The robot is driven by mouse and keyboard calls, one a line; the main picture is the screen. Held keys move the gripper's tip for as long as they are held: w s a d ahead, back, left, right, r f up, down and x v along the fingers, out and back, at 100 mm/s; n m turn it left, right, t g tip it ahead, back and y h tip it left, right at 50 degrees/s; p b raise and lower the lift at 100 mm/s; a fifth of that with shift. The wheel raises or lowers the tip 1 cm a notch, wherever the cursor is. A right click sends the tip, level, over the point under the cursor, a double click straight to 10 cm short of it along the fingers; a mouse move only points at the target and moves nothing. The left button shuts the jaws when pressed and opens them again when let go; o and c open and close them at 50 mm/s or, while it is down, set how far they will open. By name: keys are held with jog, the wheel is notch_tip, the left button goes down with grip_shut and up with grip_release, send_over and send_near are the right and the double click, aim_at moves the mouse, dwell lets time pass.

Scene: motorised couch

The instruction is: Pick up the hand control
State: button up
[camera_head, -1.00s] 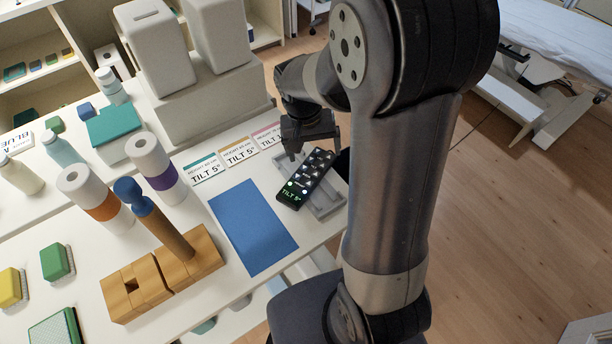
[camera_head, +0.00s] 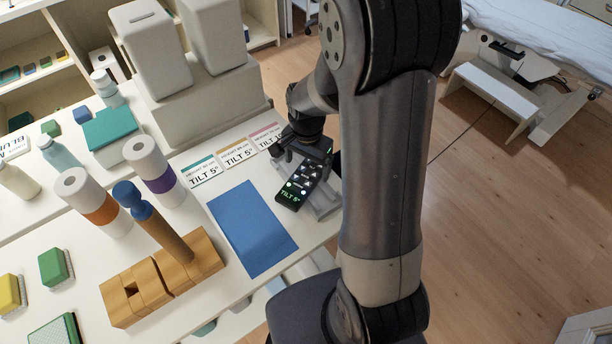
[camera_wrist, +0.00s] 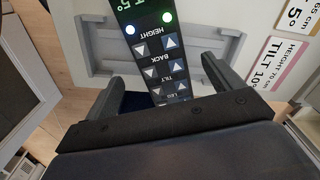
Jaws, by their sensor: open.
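The hand control (camera_head: 301,186) is a dark slab with a lit green "TILT 5°" display and rows of arrow buttons. It rests on a grey tray (camera_head: 327,206) at the table's right edge. In the wrist view the hand control (camera_wrist: 160,47) runs between the two fingers, display end away from my gripper. My gripper (camera_head: 303,163) is open over the hand control's far end. In the wrist view my gripper (camera_wrist: 171,85) has a finger on either side, with gaps visible. The lower end of the hand control is hidden by the gripper body.
A blue mat (camera_head: 252,229) lies left of the tray. Labelled cards (camera_head: 236,154) lie behind it. A wooden block stand (camera_head: 163,278) with a blue-topped peg and two banded rolls stand further left. A couch (camera_head: 545,35) is at the back right.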

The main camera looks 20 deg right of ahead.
aim_at(306, 175)
jog(key=shift+a+f+p, duration=0.1)
jog(key=shift+f+p, duration=0.25)
jog(key=shift+f, duration=1.8)
jog(key=c, duration=1.2)
